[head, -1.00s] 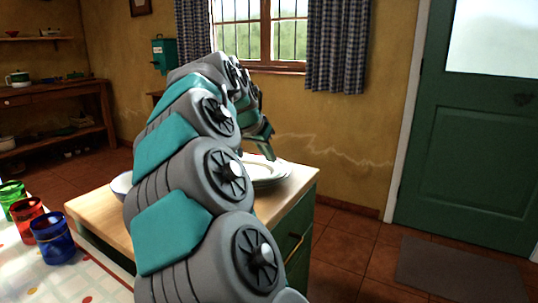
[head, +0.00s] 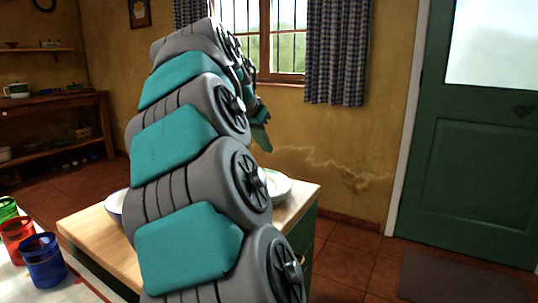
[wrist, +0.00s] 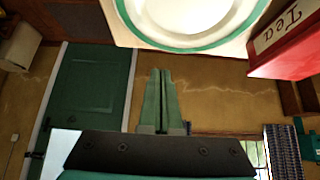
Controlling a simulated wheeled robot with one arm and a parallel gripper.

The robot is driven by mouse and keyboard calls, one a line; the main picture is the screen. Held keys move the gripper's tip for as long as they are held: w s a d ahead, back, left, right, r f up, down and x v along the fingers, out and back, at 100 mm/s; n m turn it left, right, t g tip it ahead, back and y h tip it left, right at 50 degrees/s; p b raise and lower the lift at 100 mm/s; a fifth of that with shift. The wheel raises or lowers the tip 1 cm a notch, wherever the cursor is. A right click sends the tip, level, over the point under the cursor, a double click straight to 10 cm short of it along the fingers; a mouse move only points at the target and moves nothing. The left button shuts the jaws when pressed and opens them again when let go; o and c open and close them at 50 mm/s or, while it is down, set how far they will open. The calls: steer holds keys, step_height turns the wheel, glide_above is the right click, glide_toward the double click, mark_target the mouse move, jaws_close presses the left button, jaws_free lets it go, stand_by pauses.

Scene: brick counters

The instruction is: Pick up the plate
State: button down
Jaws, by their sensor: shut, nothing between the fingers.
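A white plate (head: 280,188) sits on the right part of the wooden counter top (head: 92,228), partly hidden behind my arm. In the wrist view, a plate with a green rim (wrist: 188,46) shows at the top edge, cut off, on a pale surface. My gripper (head: 264,142) is above the counter, higher than the plate and apart from it. In the wrist view its two green fingers (wrist: 161,72) lie together with nothing between them.
A red tin marked Tea (wrist: 289,42) stands beside the plate in the wrist view. A white bowl (head: 115,206) is at the counter's left, partly behind my arm. Red (head: 17,240) and blue (head: 44,261) cups stand on the near table. A green door (head: 468,160) is at right.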

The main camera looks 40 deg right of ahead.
glide_above(279, 174)
steer(key=a, duration=0.2)
steer(key=x, duration=0.3)
steer(key=p+x, duration=0.1)
steer(key=x, duration=0.6)
steer(key=shift+s+d+f+p, duration=0.1)
steer(key=shift+s+f+p, duration=0.15)
steer(key=shift+s+p, duration=0.1)
steer(key=shift+s+a+r, duration=0.15)
steer(key=shift+a, duration=0.45)
steer(key=shift+s+a+r, duration=0.1)
steer(key=shift+s+a, duration=0.1)
steer(key=shift+a, duration=0.4)
steer(key=shift+s+a+f, duration=0.1)
steer(key=shift+s+a, duration=0.15)
steer(key=shift+a, duration=0.55)
steer(key=shift+a, duration=0.1)
